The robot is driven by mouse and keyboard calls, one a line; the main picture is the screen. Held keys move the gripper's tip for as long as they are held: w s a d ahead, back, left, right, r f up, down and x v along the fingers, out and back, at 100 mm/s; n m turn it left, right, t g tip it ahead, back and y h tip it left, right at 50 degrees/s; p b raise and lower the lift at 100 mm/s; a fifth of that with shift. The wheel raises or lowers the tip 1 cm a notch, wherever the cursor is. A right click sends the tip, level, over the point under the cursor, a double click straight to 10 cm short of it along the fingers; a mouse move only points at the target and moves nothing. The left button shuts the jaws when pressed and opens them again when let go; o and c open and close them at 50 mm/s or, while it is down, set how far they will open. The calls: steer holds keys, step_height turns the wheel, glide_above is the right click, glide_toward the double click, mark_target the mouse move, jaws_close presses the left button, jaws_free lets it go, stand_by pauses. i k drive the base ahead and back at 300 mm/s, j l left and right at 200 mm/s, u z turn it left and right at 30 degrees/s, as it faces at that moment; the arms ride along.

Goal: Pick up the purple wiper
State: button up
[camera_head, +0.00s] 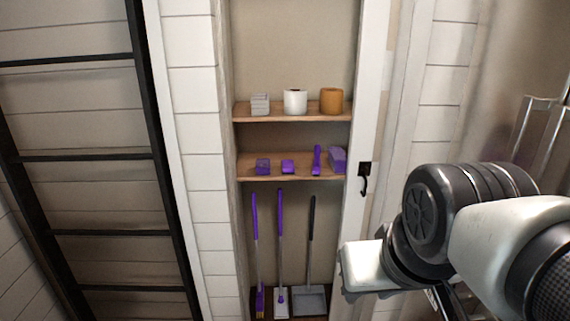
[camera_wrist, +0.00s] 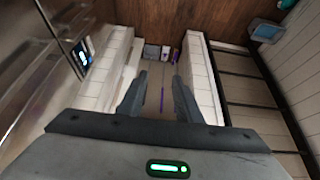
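Several purple items stand on the middle wooden shelf of a narrow closet in the head view. They are a small purple block (camera_head: 263,166), a low purple piece (camera_head: 288,167), an upright purple tool with a handle (camera_head: 317,161) and a larger purple box-like item (camera_head: 337,160). The upright tool looks most like a wiper, but I cannot be sure which one it is. My gripper (camera_wrist: 159,78) shows in the wrist view with its two dark fingers apart and nothing between them. It is well away from the shelf. In the head view my arm is at the right, outside the closet.
The upper shelf (camera_head: 275,119) holds a grey stack (camera_head: 260,104), a white roll (camera_head: 295,101) and an orange-brown roll (camera_head: 331,100). Below stand a purple broom (camera_head: 256,240), a purple-handled mop (camera_head: 281,250) and a dustpan (camera_head: 311,300). A white door frame with a black handle (camera_head: 364,178) borders the right.

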mark_target(316, 162)
steer(key=i+l, duration=0.15)
steer(key=i, duration=0.85)
steer(key=i+l, duration=0.15)
steer(key=i, duration=0.8)
